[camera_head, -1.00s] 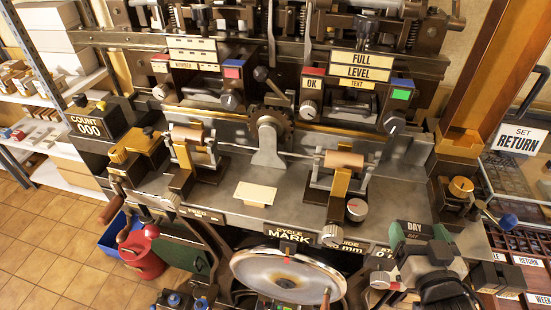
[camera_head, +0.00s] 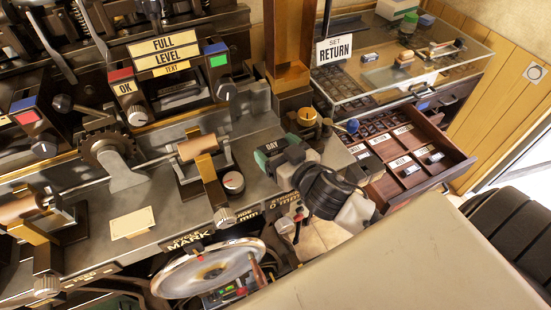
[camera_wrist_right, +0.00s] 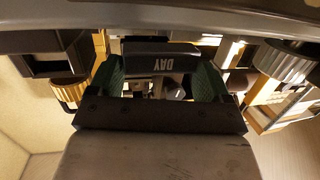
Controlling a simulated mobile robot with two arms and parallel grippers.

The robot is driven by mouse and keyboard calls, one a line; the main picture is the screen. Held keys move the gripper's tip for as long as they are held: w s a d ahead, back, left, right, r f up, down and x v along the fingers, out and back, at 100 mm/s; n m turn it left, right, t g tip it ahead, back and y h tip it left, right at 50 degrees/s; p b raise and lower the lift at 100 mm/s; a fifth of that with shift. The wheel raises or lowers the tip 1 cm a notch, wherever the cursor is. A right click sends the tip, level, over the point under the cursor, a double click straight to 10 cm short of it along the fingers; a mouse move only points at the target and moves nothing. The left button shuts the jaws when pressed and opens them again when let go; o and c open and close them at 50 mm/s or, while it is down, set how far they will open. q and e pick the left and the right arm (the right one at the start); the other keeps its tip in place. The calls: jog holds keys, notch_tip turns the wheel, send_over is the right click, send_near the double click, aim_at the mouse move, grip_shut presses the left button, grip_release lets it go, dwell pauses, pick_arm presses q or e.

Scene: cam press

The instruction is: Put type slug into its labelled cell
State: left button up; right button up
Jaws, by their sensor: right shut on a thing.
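The type slug (camera_head: 275,146) is a small dark bar marked DAY. My right gripper (camera_head: 281,151) is shut on it, near the press's right front edge, left of the open drawer. In the right wrist view the slug (camera_wrist_right: 162,62) sits between the green finger pads of the gripper (camera_wrist_right: 162,80), its lettering upside down. The open wooden drawer (camera_head: 452,175) at the right has cells with white labels. Some cells hold small dark slugs (camera_head: 435,158). My left gripper is not in view.
A brass knob (camera_head: 307,116) and a blue-tipped lever (camera_head: 352,126) stand between gripper and case. The press (camera_head: 165,215) fills the left.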

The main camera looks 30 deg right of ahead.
jog(key=shift+f, duration=1.95)
jog(key=o, duration=1.1)
